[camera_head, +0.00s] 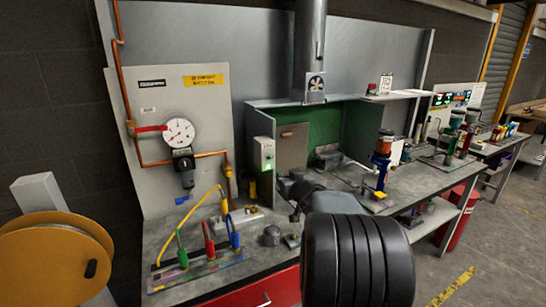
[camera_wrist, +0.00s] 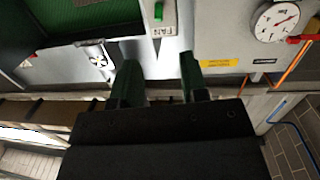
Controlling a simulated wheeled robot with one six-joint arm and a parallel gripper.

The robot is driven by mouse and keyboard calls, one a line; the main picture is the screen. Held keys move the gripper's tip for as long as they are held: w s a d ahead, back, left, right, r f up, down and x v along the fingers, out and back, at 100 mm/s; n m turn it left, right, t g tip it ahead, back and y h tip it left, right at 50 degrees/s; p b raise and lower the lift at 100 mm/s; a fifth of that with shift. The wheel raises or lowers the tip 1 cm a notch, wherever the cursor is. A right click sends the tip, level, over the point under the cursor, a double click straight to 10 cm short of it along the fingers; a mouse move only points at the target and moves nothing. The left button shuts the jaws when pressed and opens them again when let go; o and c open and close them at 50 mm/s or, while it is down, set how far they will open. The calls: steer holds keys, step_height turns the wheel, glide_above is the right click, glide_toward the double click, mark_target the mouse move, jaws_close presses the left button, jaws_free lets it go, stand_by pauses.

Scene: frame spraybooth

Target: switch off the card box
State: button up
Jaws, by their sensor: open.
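A small white box (camera_head: 264,153) with a green-lit switch is fixed to the left side wall of the booth. It also shows at the top of the wrist view as a white box (camera_wrist: 163,18) with a green button and lettering like "FAN". I cannot read any "card" label on it, nor pick out another box so marked. My gripper (camera_wrist: 160,78) is open and empty, with its dark fingers apart in front of the bench backboard. It does not touch the white box. In the head view the fingertips are hard to make out against the booth.
A gauge panel (camera_head: 178,75) with copper pipes stands left of the booth. Below it, a rack of coloured clamps (camera_head: 200,265) with a yellow cable lies on the bench. A yellow reel (camera_head: 55,262) is at front left.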

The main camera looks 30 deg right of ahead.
mark_target(272, 157)
steer(key=shift+n+t+y, duration=0.4)
steer(key=shift+t+y, duration=0.2)
steer(key=w+d+p, duration=0.1)
steer(key=w, duration=0.3)
steer(key=w+d+p, duration=0.1)
steer(key=w, duration=0.4)
steer(key=w+d+p, duration=0.1)
steer(key=w, duration=0.3)
steer(key=shift+w+d+r, duration=0.2)
steer(key=shift+d+r, duration=0.1)
steer(key=shift+d, duration=0.05)
jaws_close()
